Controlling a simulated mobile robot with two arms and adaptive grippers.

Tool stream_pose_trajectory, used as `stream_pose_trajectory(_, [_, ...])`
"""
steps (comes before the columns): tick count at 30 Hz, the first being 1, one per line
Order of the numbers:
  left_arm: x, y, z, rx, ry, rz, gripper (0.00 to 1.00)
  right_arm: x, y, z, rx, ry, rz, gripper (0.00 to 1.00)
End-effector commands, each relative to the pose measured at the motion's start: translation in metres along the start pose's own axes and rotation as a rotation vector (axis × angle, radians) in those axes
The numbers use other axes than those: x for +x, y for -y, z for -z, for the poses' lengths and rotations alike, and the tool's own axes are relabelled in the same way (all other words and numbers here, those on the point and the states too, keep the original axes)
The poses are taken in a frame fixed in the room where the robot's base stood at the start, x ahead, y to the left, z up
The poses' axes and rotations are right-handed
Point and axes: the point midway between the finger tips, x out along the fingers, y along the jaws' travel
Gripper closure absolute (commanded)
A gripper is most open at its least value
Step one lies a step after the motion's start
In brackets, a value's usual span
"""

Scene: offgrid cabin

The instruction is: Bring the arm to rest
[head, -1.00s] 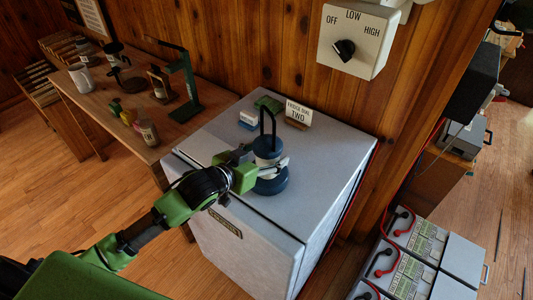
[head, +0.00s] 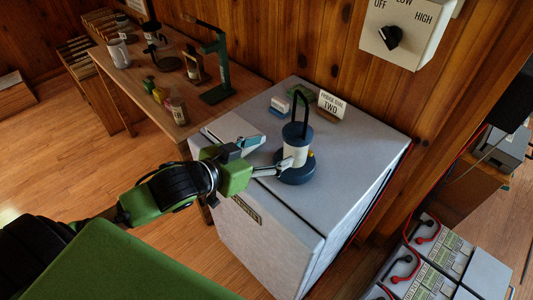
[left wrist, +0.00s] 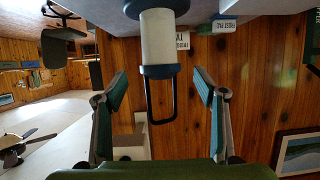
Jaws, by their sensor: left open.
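My left gripper (head: 272,155) is open and empty, above the left part of the fridge top. In the left wrist view its two fingers (left wrist: 160,79) stand wide apart. A lantern with a dark blue base and cap, a white body and a black loop handle (head: 296,152) stands upright on the fridge top, just beyond the fingers. In the head view one fingertip overlaps the lantern's edge; I cannot tell if they touch. The lantern also shows upside down between the fingers in the left wrist view (left wrist: 157,38). My right gripper is out of view.
A wooden table (head: 150,75) with bottles and a green lamp (head: 217,62) is at left. A dial box (head: 410,32) hangs on the wall. Batteries (head: 440,250) stand right.

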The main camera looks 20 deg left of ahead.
Motion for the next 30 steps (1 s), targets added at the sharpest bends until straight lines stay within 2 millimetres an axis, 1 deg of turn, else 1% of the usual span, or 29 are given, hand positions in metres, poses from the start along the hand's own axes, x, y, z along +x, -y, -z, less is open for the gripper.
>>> stream_pose_trajectory(3, [-0.006, -0.001, -0.001, 0.001, 0.001, -0.001, 0.36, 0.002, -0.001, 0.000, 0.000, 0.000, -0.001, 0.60])
stream_pose_trajectory(6, [-0.008, -0.001, 0.000, 0.001, 0.000, -0.001, 0.36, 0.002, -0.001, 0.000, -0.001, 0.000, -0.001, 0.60])
stream_pose_trajectory(19, [-0.008, -0.001, 0.001, 0.001, 0.000, -0.001, 0.36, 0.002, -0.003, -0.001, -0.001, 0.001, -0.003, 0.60])
stream_pose_trajectory(22, [-0.008, -0.001, -0.004, -0.002, 0.009, 0.005, 0.36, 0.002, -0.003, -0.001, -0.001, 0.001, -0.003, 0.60])
stream_pose_trajectory(23, [-0.008, -0.001, -0.007, -0.003, 0.018, 0.011, 0.36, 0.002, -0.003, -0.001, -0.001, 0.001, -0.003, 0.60])
stream_pose_trajectory(26, [-0.010, 0.000, -0.033, -0.013, 0.083, 0.049, 0.36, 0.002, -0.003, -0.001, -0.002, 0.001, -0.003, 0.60])
stream_pose_trajectory(29, [-0.017, -0.002, -0.076, -0.027, 0.205, 0.105, 0.36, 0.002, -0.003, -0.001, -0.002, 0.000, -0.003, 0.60])
stream_pose_trajectory(30, [-0.022, -0.004, -0.097, -0.032, 0.267, 0.126, 0.36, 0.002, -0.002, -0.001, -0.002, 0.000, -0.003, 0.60])
